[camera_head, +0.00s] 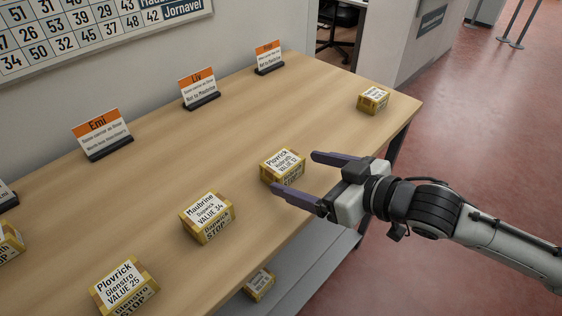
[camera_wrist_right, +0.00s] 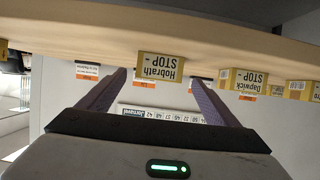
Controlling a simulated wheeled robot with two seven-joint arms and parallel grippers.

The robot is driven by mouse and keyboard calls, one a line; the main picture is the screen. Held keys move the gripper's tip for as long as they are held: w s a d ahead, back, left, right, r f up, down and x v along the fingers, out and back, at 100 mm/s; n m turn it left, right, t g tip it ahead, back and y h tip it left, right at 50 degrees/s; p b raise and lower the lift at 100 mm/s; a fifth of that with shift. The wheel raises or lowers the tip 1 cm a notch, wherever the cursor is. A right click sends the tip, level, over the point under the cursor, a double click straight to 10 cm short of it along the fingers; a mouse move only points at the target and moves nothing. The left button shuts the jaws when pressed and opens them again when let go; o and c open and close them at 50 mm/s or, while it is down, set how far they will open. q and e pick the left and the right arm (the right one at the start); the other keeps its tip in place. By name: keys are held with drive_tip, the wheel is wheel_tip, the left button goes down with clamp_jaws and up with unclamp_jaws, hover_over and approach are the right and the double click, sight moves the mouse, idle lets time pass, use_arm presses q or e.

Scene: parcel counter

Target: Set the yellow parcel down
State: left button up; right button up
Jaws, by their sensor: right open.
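A yellow parcel (camera_head: 283,167) with a white label reading Plovrick, Hobrath, VALUE 12 stands on the wooden counter. It also shows in the right wrist view (camera_wrist_right: 160,68), upside down, with its Hobrath STOP side facing the camera. My right gripper (camera_head: 292,175) is open, with one finger on each side of this parcel's near end. Whether the fingers touch it I cannot tell. In the right wrist view the parcel sits between the two fingers (camera_wrist_right: 160,88) with a gap on both sides. My left gripper is not in view.
On the counter (camera_head: 150,180) stand other yellow parcels: Maubrine (camera_head: 208,217), Plovrick Glenstro (camera_head: 125,287) and one at the far right corner (camera_head: 373,99). Another parcel (camera_head: 259,284) lies on the lower shelf. Name signs (camera_head: 199,88) line the back wall. Bare counter lies between signs and parcels.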

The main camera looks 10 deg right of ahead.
sight(283, 167)
drive_tip(key=x, duration=0.6)
drive_tip(key=shift+w+a+f, duration=0.15)
drive_tip(key=shift+w, duration=0.2)
drive_tip(key=c, duration=1.3)
wheel_tip(283, 167, up, 10)
drive_tip(key=shift+r+p, duration=0.15)
drive_tip(key=shift+p, duration=0.5)
drive_tip(key=shift+c, duration=0.2)
drive_tip(key=shift+s+r, duration=0.1)
drive_tip(key=shift+r, duration=0.1)
drive_tip(key=s+d+r+m+t+h, duration=0.2)
drive_tip(key=s+d+r+m+h, duration=0.2)
drive_tip(key=d+r+m+h, duration=0.2)
drive_tip(key=d+r+h, duration=0.1)
drive_tip(key=d+r, duration=0.1)
drive_tip(key=d, duration=0.1)
drive_tip(key=shift+d+m+h, duration=0.25)
drive_tip(key=shift+m+h, duration=0.05)
